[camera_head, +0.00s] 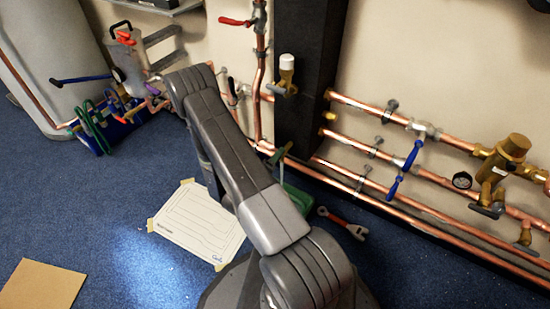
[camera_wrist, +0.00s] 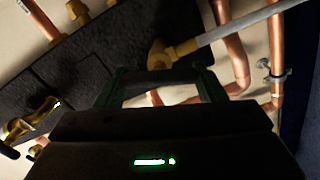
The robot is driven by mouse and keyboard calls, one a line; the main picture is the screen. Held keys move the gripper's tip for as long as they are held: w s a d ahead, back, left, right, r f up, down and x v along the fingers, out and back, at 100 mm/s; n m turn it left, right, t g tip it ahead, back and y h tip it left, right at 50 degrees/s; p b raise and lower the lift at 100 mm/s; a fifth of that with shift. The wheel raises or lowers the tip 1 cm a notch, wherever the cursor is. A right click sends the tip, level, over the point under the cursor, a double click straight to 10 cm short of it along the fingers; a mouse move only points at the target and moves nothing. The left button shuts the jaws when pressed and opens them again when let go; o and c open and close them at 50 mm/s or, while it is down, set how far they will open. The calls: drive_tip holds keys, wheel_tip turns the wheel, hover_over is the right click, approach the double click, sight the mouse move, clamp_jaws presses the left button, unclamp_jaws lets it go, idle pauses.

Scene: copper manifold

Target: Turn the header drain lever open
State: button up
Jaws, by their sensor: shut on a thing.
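The dark header (camera_head: 310,70) stands upright against the wall in the head view, and its dark body also fills the left of the wrist view (camera_wrist: 85,70). In the wrist view my gripper (camera_wrist: 162,80) is close to the header, its fingertips just below a brass fitting (camera_wrist: 172,52) with a grey rod running up right. My gripper is shut on the drain lever, but the lever itself is mostly hidden by the fingers. How far the lever is turned cannot be told.
A green tray (camera_head: 299,200) lies on the floor below the header. Copper pipes (camera_head: 365,142) with blue levers (camera_head: 404,163) run along the wall at right. A red-handled wrench (camera_head: 343,224) and a paper sheet (camera_head: 195,224) lie on the blue carpet. The front-left floor is mostly open.

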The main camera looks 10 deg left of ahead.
drive_tip(key=shift+n, duration=0.6)
drive_tip(key=o, duration=1)
drive_tip(key=shift+s, duration=0.1)
drive_tip(key=p+v, duration=0.3)
drive_tip(key=v, duration=1)
drive_tip(key=shift+s+a+p, duration=0.1)
drive_tip(key=shift+s+p, duration=0.2)
drive_tip(key=shift+s, duration=0.05)
drive_tip(key=shift+c, duration=0.4)
